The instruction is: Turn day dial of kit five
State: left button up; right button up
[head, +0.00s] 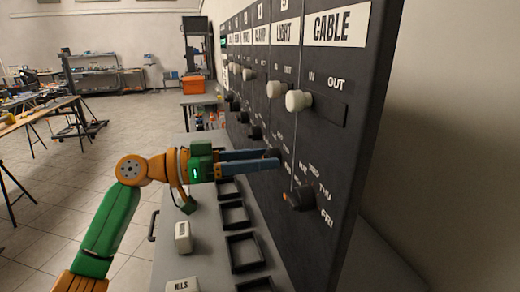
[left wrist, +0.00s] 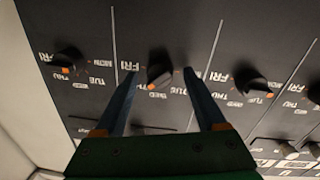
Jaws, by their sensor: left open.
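A tall dark panel (head: 340,130) carries a row of kit columns. The column marked 5 has a LIGHT label (head: 287,33), a white knob (head: 276,89) and a black day dial (head: 272,154). My left gripper (head: 277,160) reaches this dial from the left with its fingers apart. In the left wrist view the day dial (left wrist: 160,68) sits between the two open fingertips, with a gap on each side. Its orange mark is at its lower edge, near small day lettering. My right gripper is not in view.
The neighbouring CABLE column has its own day dial (head: 300,196) and white knob (head: 298,100). Another day dial (left wrist: 251,84) is right of the fingers in the wrist view. Black open trays (head: 242,252) and white labelled blocks (head: 183,237) stand on the grey bench below.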

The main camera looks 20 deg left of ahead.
pick_arm(q)
jog(key=shift+w+d, duration=0.1)
jog(key=shift+d, duration=0.05)
jog(key=shift+a, duration=0.2)
jog(key=c, duration=0.6)
grip_shut()
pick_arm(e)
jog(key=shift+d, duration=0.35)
